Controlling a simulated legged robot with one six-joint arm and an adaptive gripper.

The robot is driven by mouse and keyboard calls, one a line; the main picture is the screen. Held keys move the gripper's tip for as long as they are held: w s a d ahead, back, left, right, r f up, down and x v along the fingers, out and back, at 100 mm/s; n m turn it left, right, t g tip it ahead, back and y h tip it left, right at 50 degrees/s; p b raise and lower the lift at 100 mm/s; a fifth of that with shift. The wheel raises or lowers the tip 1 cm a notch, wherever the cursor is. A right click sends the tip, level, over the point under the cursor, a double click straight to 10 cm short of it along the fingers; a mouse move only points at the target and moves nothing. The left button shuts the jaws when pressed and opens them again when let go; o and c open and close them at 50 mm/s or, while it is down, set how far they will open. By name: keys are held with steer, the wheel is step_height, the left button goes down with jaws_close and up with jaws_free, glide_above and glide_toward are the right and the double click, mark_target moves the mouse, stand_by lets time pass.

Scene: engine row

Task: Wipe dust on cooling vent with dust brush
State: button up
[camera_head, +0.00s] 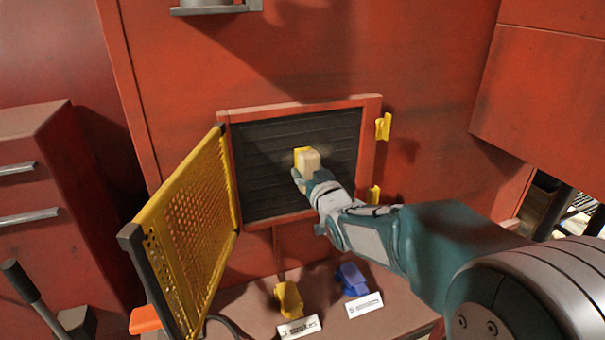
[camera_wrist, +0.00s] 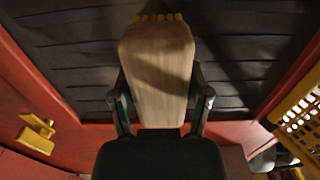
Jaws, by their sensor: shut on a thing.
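The cooling vent (camera_head: 270,178) is a dark slatted panel in a red frame on the red machine wall. Its slats also fill the top of the wrist view (camera_wrist: 70,50). My gripper (camera_head: 302,178) is shut on the dust brush (camera_head: 309,160), a pale wooden block with yellow bristles. In the wrist view the brush handle (camera_wrist: 158,70) sits between both fingers. The yellow bristle tips point at the vent slats. The brush is in front of the vent's middle; I cannot tell whether the bristles touch. No distinct dust shows on the slats.
A yellow mesh cover (camera_head: 190,230) stands swung open at the vent's left. Yellow latches (camera_head: 383,127) sit on the frame's right side. Below, a ledge (camera_head: 240,305) carries a yellow holder (camera_head: 289,299), a blue holder (camera_head: 352,279) and white labels. A red cabinet (camera_head: 50,190) stands at left.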

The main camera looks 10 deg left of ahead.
mark_target(268, 164)
steer(key=shift+w+d, duration=0.65)
steer(key=shift+d, duration=0.4)
steer(key=shift+w+d, duration=0.65)
steer(key=shift+d, duration=0.4)
steer(key=shift+w+d, duration=0.65)
steer(key=shift+d, duration=0.4)
steer(key=shift+s+r, duration=0.1)
steer(key=shift+r, duration=0.75)
steer(key=shift+s+a, duration=1.3)
steer(key=shift+a, duration=0.9)
steer(key=shift+s+a, duration=1.35)
steer(key=shift+a, duration=0.9)
steer(key=shift+s+a, duration=1.3)
steer(key=shift+a, duration=0.9)
steer(key=shift+d, duration=0.1)
steer(key=shift+v, duration=3)
steer(key=v, duration=0.3)
